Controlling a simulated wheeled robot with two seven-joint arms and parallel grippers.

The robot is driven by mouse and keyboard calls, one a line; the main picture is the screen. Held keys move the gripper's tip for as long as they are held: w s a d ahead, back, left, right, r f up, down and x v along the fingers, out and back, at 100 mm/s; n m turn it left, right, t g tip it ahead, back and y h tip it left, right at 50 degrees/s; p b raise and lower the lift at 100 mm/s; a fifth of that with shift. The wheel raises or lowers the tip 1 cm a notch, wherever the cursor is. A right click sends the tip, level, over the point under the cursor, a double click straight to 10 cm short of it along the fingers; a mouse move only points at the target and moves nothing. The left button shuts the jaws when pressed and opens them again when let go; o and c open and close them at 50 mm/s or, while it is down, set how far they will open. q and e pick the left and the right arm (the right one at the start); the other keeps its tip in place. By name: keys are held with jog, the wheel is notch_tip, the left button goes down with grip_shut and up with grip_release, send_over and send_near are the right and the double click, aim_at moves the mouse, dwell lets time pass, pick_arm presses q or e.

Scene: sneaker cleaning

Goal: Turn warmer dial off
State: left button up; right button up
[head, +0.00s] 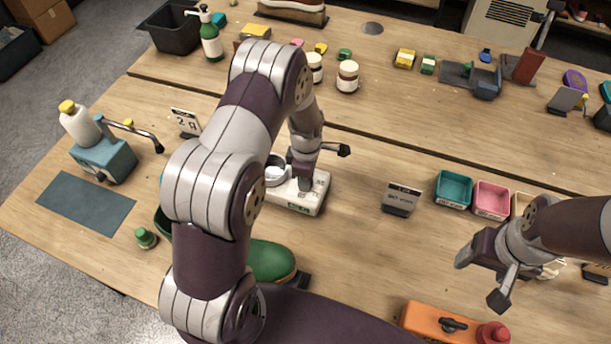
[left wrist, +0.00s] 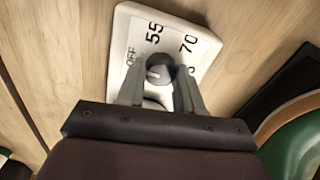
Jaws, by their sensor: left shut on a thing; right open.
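The warmer (head: 312,203) is a white box on the wooden table, with a white round cup part at its left end. In the left wrist view its white panel (left wrist: 205,40) carries the marks OFF, 55 and 70 around a dark round dial (left wrist: 157,68). My left gripper (head: 305,186) reaches down onto the warmer, its fingers on either side of the dial and shut on it. A pale pointer mark shows on the dial, but I cannot tell exactly which mark it points at. My right gripper (head: 482,275) is open and empty above the table's right side.
A green shoe (head: 272,260) lies in front of the warmer, partly behind my left arm. An orange box (head: 437,320) is at the front right.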

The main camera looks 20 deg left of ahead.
dwell(0.6)
pick_arm(q)
jog(key=o, duration=1)
jog(key=shift+d, duration=0.1)
jog(key=shift+o, duration=0.2)
jog(key=shift+w+r, duration=0.1)
jog(key=shift+r, duration=0.3)
notch_tip(320, 180, up, 12)
jog(key=b, duration=0.2)
